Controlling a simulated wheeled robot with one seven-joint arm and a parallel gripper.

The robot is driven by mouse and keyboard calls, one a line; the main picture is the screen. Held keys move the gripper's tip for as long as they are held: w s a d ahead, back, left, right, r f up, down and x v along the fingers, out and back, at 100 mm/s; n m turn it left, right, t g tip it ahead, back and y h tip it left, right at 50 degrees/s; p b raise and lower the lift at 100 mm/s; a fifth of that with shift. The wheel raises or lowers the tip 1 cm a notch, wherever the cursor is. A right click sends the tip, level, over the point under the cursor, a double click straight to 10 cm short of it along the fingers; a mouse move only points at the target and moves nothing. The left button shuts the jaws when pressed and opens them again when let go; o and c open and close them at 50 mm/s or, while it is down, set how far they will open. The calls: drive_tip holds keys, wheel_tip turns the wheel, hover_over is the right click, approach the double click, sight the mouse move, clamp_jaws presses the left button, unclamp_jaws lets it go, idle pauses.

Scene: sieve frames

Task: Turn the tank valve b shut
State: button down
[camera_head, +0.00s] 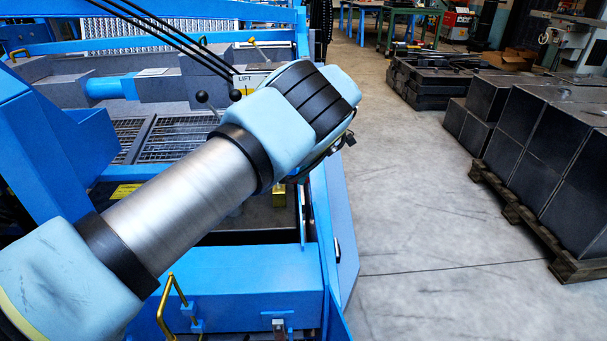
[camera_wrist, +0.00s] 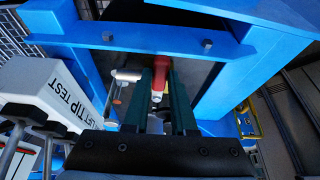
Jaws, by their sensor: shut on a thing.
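In the wrist view, my gripper (camera_wrist: 160,88) reaches into a recess of the blue frame with its two dark green fingers. Between the fingertips is a red valve handle (camera_wrist: 160,68) with a pale rounded end, and the fingers are shut on it. No letter marking shows on it, so I cannot read whether it is valve b. Its far end and its pivot are hidden in shadow. In the head view, my arm hides the gripper and the valve.
In the wrist view, a pale fitting (camera_wrist: 126,74) lies just left of the fingers. A white panel (camera_wrist: 62,88) marked LIFT, TIP, TEST with black-knobbed levers stands farther left. A blue beam (camera_wrist: 150,40) crosses above. In the head view, open floor (camera_head: 420,230) lies right of the blue machine.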

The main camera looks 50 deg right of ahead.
drive_tip(key=c, duration=0.7)
unclamp_jaws()
drive_tip(key=v, duration=1)
drive_tip(key=shift+d+r, duration=0.1)
drive_tip(key=shift+r, duration=0.3)
drive_tip(key=shift+s, duration=0.1)
